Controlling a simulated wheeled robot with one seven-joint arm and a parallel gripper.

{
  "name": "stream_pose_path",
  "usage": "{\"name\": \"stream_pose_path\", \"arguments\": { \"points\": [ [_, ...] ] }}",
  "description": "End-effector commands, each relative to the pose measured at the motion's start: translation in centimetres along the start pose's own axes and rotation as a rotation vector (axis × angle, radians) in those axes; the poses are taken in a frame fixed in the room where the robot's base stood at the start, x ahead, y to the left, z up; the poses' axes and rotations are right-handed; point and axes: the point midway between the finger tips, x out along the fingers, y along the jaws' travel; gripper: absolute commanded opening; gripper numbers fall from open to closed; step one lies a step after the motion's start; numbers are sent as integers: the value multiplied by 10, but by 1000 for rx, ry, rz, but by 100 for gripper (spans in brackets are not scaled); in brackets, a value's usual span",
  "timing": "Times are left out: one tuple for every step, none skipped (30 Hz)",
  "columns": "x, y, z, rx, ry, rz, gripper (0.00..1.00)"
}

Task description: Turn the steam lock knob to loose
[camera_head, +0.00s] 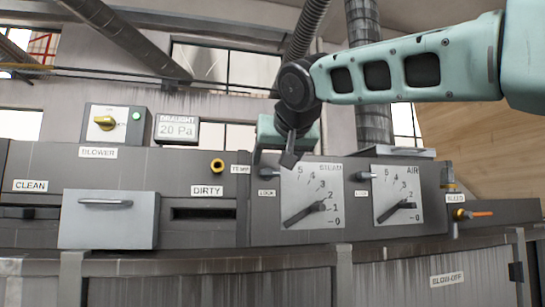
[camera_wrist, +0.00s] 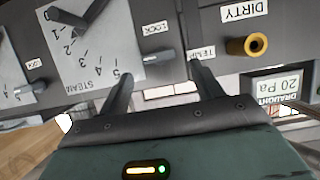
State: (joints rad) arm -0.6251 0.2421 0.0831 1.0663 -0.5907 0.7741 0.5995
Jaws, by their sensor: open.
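The steam lock knob (camera_head: 268,173) is a small grey knob on the dark panel, at the upper left of the steam dial (camera_head: 302,178), above a LOCK label. In the wrist view, which is upside down, the steam lock knob (camera_wrist: 158,58) is a grey bar lying roughly level beside its LOCK label. My gripper (camera_head: 274,158) is open in front of the panel, close to the knob. In the wrist view my gripper (camera_wrist: 162,78) has its two dark fingers spread, with the knob between and just beyond the tips. Contact cannot be seen; nothing is held.
To the right are the air dial (camera_head: 399,195) and its own lock knob (camera_head: 362,176). A yellow ring (camera_head: 217,165), the dirty slot (camera_head: 205,213) and a grey drawer (camera_head: 108,228) lie to the left. The draught display (camera_head: 177,130) stands on top of the panel.

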Motion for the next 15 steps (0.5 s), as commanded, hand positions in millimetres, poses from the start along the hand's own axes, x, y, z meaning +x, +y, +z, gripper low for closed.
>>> {"name": "stream_pose_path", "arguments": {
  "points": [
    [8, 1, -2, -1, -4, 2, 65],
    [12, 0, -2, -1, -3, 2, 65],
    [17, 0, -2, -1, -2, 1, 65],
    [21, 0, -2, -1, -2, 2, 65],
    [24, 0, -2, -1, -2, 2, 65],
    [27, 0, -1, -1, -2, 1, 65],
    [29, 0, -1, -1, -1, 1, 65],
    [31, 0, -1, -1, 0, 0, 65],
    [32, 0, -1, -1, 0, 0, 65],
    [33, 0, 0, -1, 0, 0, 65],
    [34, 0, 0, -1, 0, 0, 65],
    [34, 0, 0, -1, 0, 0, 65],
    [35, 0, 0, -1, 0, 0, 65],
    [35, 0, 0, -1, 0, 0, 65],
    [35, 0, 0, -1, 0, 0, 65]
  ]
}}
